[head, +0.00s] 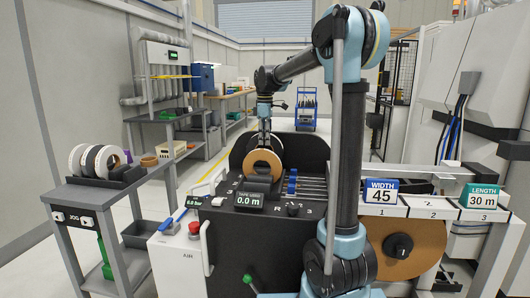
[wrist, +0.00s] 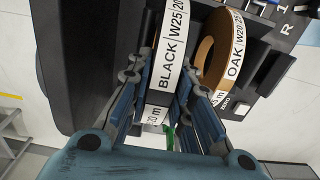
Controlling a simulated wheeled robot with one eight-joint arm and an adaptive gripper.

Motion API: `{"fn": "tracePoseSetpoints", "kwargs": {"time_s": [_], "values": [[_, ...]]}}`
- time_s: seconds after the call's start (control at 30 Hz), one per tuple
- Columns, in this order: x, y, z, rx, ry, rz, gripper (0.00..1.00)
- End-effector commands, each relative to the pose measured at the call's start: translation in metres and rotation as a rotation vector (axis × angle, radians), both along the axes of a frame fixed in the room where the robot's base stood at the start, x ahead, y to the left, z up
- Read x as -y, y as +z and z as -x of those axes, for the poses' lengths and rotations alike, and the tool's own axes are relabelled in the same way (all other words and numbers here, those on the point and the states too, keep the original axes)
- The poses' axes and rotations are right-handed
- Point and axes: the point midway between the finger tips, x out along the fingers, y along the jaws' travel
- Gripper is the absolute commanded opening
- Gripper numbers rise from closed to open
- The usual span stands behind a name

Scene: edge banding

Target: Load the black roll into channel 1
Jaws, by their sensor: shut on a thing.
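The black roll (wrist: 172,45), with a white label reading BLACK W25, stands on edge between the fingers of my gripper (wrist: 160,88) in the wrist view. The fingers press on its two sides. An oak roll (wrist: 222,48), labelled W20, stands close to the right of it. In the head view my gripper (head: 264,133) reaches down behind the oak roll (head: 262,165) on the dark machine (head: 235,228). There the black roll is mostly hidden. I cannot tell whether it rests in a slot or is lifted. Small channel numbers show near the machine's front panel.
A grey cart (head: 100,195) with several rolls stands at left. A tape display (head: 249,200) reads 0.0 m.

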Motion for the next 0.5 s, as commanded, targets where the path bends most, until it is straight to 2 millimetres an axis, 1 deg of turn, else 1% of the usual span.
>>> {"fn": "tracePoseSetpoints", "kwargs": {"time_s": [0.13, 0.3, 0.37, 0.5], "values": [[0.001, -0.009, 0.0, 0.0, -0.001, 0.0, 0.0], [0.002, -0.032, 0.0, 0.0, -0.003, 0.0, 0.0], [0.002, -0.038, 0.0, 0.0, -0.003, 0.0, 0.0], [0.002, -0.042, 0.0, 0.0, -0.003, 0.0, 0.0]]}}
